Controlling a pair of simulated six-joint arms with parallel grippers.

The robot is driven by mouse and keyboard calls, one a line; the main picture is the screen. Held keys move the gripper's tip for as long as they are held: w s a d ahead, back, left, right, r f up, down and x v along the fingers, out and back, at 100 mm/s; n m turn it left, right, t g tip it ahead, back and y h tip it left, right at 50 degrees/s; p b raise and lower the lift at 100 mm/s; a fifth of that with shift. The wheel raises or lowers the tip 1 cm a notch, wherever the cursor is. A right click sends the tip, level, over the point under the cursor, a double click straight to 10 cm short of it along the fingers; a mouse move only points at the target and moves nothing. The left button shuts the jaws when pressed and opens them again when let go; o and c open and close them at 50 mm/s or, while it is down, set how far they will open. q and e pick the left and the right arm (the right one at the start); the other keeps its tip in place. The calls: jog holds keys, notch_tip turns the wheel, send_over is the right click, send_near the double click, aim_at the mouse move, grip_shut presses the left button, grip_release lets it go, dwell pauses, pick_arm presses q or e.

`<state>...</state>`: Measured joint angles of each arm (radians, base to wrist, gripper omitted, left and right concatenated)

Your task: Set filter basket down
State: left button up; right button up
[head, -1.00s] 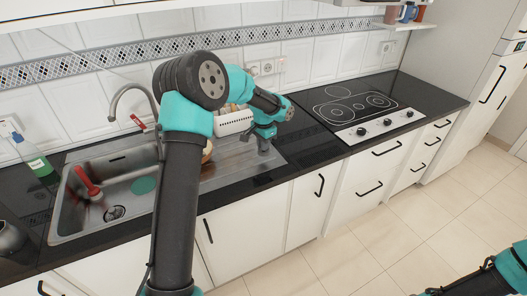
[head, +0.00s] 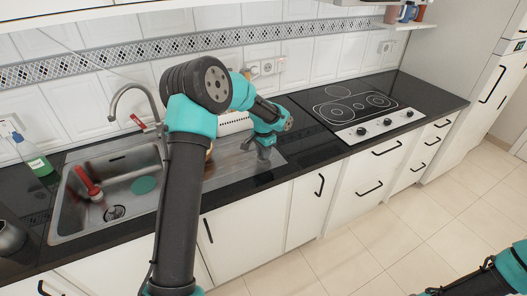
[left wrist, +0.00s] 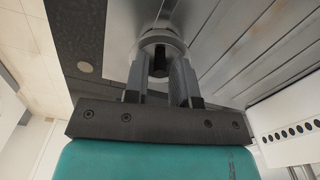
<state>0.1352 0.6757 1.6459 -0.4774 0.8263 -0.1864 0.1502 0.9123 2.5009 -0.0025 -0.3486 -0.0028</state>
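My left gripper (head: 257,149) is over the steel drainboard (head: 224,174), to the right of the sink bowl. In the left wrist view its two fingers (left wrist: 161,84) stand a short way apart, on either side of a small round grey metal piece, which looks like the filter basket (left wrist: 160,39). A dark stem or opening shows between the fingers. The fingers appear closed against the piece. In the head view, the basket is too small to make out clearly at the fingertips. Whether it touches the surface below cannot be told. My right gripper is out of view.
A white slotted rack (head: 234,123) stands behind the drainboard by the wall. The sink (head: 108,190) with a red-handled tool lies left, with a green bottle (head: 34,158) beyond. The hob (head: 357,107) is to the right. Dark counter between drainboard and hob is clear.

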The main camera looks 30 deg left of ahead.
pick_arm(q)
jog(key=shift+o, duration=1.1)
jog(key=shift+r, duration=0.1)
notch_tip(320, 180, up, 12)
